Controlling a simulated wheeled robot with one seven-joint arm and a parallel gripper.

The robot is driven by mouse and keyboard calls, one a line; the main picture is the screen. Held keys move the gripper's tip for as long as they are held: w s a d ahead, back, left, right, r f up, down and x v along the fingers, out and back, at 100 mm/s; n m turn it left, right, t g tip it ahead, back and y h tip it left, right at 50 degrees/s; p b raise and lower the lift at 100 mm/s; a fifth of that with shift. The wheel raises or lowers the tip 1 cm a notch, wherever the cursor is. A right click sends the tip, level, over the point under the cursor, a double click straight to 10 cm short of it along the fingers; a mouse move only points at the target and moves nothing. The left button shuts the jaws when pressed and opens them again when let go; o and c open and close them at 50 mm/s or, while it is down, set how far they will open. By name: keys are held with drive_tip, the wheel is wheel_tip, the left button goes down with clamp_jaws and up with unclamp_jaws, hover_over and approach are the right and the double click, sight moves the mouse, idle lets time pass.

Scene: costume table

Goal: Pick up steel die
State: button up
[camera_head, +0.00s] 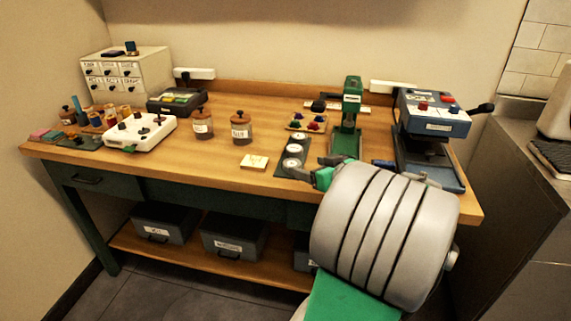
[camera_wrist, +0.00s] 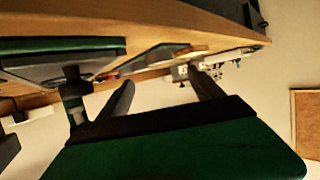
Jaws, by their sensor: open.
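I cannot single out a steel die with certainty in either view. A dark strip (camera_head: 283,160) near the table's front edge holds round, pale-topped pieces (camera_head: 294,150), too small to identify. My gripper (camera_head: 304,166) is at the front edge beside the strip's near end, partly hidden by my thick grey arm. In the wrist view my gripper (camera_wrist: 160,75) has its two dark fingers apart, with nothing seen between them. That view is tilted, with the wooden tabletop across its top.
A green press (camera_head: 351,115) stands behind my gripper, and a blue machine (camera_head: 432,115) with a side lever is to the right. A small tray (camera_head: 306,127) holds coloured pieces. Jars (camera_head: 241,130), a pale card (camera_head: 254,162) and a white box (camera_head: 140,133) are leftward.

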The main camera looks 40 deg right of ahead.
sight(292, 163)
drive_tip(key=shift+s+f+b, duration=0.1)
drive_tip(key=shift+f+b, duration=0.2)
drive_tip(key=shift+f, duration=0.3)
drive_tip(key=x, duration=0.7)
drive_tip(key=shift+w+r, duration=0.15)
drive_tip(key=shift+w, duration=0.35)
clamp_jaws()
